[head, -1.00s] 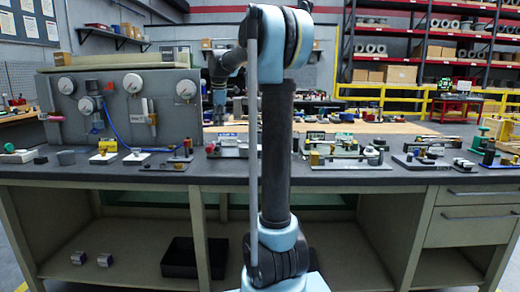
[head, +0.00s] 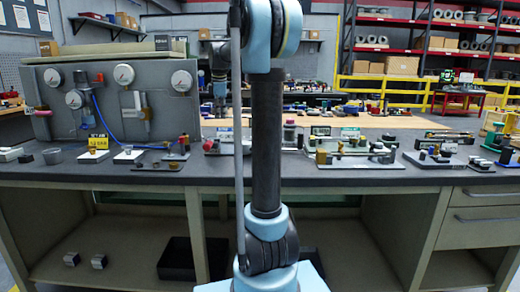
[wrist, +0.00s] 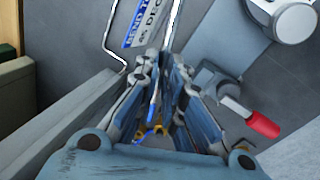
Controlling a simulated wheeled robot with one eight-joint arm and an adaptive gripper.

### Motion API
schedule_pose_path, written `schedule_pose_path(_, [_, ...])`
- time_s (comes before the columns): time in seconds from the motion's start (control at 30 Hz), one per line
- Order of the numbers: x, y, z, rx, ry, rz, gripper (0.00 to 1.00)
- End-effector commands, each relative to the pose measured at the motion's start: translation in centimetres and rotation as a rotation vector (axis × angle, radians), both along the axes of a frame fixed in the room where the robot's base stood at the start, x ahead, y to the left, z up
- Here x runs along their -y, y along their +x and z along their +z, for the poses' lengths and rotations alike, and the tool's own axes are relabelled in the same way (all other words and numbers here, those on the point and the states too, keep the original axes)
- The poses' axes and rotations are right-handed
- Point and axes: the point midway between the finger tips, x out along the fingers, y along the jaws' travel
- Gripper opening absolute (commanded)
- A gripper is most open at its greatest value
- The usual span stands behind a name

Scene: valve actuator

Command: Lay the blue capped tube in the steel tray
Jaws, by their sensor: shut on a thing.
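In the head view my gripper (head: 220,94) is small and partly hidden behind my own arm, above the far part of the bench, just right of the gauge panel. In the wrist view my gripper (wrist: 165,62) has its fingers close together. I cannot make out the steel tray for certain in either view.
A gauge panel (head: 112,100) with a blue hose stands at the bench's left. Fixtures (head: 350,150) crowd the bench (head: 270,178) to the right. The wrist view shows a red-handled tool (wrist: 262,124), a white round part (wrist: 290,22) and a bent wire (wrist: 108,40) close by.

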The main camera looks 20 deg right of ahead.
Motion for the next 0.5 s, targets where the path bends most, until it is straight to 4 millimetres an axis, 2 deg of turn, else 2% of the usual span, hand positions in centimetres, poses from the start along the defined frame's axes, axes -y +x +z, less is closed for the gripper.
schedule_pose_path(0.03, [1.7,-0.1,-0.5,-0.001,-0.001,-0.042,0.0])
schedule_pose_path(0.1, [3.8,-0.2,-1.2,-0.002,-0.001,-0.101,0.0])
schedule_pose_path(0.23, [7.1,-0.7,-2.4,-0.002,-0.001,-0.193,0.0])
schedule_pose_path(0.37, [8.9,-1.0,-3.2,-0.003,-0.002,-0.244,0.0])
schedule_pose_path(0.5, [9.2,-1.0,-5.2,-0.003,-0.002,-0.255,0.0])
